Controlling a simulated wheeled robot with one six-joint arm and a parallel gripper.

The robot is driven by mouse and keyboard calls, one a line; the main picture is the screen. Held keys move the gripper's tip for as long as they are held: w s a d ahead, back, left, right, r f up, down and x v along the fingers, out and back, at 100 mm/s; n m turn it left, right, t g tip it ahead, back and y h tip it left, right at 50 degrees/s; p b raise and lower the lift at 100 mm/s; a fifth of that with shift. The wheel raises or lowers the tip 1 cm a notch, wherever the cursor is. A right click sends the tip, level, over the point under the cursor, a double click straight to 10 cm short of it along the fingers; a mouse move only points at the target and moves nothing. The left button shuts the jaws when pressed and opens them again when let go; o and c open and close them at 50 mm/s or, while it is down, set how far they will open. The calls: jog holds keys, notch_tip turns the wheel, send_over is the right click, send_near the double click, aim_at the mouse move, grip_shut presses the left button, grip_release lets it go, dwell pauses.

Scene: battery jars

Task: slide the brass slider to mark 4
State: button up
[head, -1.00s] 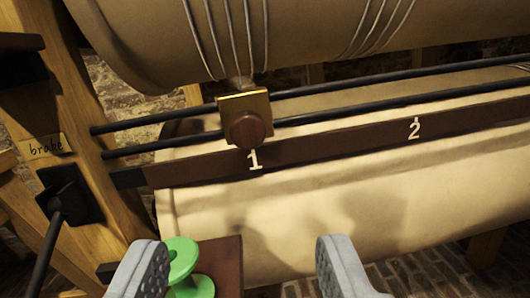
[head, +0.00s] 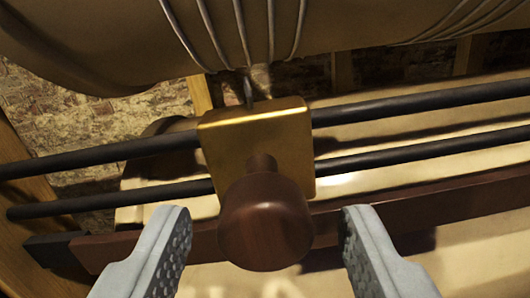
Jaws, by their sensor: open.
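The brass slider (head: 255,130) is a square brass block on two dark rods, with a round dark wooden knob (head: 266,225) facing me. My gripper (head: 265,232) is open, with one grey ridged finger on each side of the knob. A gap shows between the knob and each finger, and I cannot tell that either touches it. The brown scale strip (head: 430,210) runs behind and below the rods. Its numbers are out of view or hidden now, so mark 4 is not seen.
The two rods (head: 420,102) run on to the right with no obstacle visible on them. A wire-wound drum (head: 110,45) hangs above, and a pale drum lies behind. A wooden post (head: 30,220) stands at the left end.

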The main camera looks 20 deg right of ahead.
jog(key=shift+x, duration=1.35)
grip_shut()
